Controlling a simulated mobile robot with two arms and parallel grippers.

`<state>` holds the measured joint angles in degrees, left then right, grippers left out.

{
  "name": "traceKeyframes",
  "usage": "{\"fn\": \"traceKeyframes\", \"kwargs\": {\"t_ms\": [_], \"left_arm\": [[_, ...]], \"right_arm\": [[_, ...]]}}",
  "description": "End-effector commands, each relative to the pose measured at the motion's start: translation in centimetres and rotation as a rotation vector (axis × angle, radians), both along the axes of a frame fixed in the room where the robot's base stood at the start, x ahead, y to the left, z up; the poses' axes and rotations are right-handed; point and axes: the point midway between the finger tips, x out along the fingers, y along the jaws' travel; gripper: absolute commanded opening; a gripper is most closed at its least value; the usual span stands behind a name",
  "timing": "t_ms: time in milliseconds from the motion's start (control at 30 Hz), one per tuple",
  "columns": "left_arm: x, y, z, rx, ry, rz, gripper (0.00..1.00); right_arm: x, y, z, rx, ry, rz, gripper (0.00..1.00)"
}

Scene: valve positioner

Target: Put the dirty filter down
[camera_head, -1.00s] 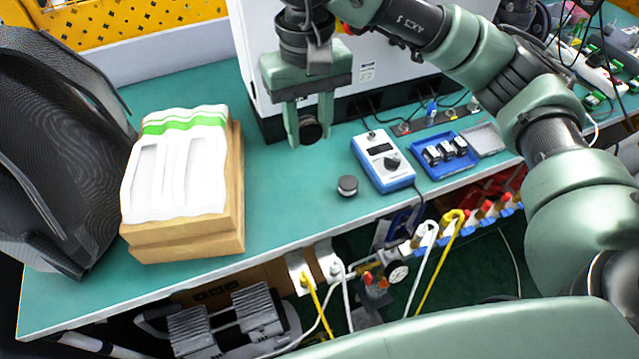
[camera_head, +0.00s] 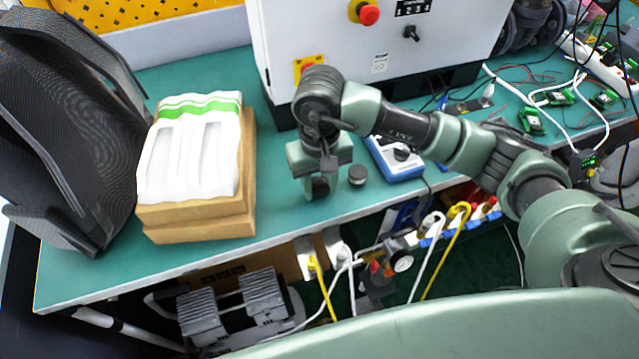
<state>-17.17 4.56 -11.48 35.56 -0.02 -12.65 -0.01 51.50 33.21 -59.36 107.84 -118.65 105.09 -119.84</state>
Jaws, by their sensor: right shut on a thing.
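My right gripper (camera_head: 321,188) comes in from the right and points down over the green bench, to the left of a small dark round piece. It is shut on a small dark round thing (camera_head: 321,185), which I take to be the dirty filter; the fingers hide much of it. Whether it touches the bench I cannot tell. The similar dark round piece (camera_head: 357,175) stands on the bench just right of the gripper, apart from the held one. My left gripper is not in view.
A blue-and-white meter (camera_head: 393,166) is to the right. A white control cabinet (camera_head: 370,50) stands behind. Bare bench (camera_head: 285,215) lies between box and gripper.

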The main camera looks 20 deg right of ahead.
Motion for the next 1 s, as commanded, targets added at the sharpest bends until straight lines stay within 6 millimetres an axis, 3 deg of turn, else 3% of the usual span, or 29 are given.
{"fn": "traceKeyframes", "kwargs": {"t_ms": [467, 500, 567, 1000], "left_arm": [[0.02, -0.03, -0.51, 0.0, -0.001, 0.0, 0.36], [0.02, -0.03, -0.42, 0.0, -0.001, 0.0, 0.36], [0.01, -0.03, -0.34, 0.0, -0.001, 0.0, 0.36], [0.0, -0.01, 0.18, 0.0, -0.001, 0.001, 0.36]], "right_arm": [[0.03, 0.01, -1.03, 0.0, -0.002, 0.001, 0.0], [0.02, 0.01, -0.93, 0.0, -0.002, 0.001, 0.41], [0.01, 0.01, -0.87, 0.0, -0.001, 0.001, 0.57], [0.05, 0.02, -0.19, 0.001, -0.002, 0.001, 0.57]]}}
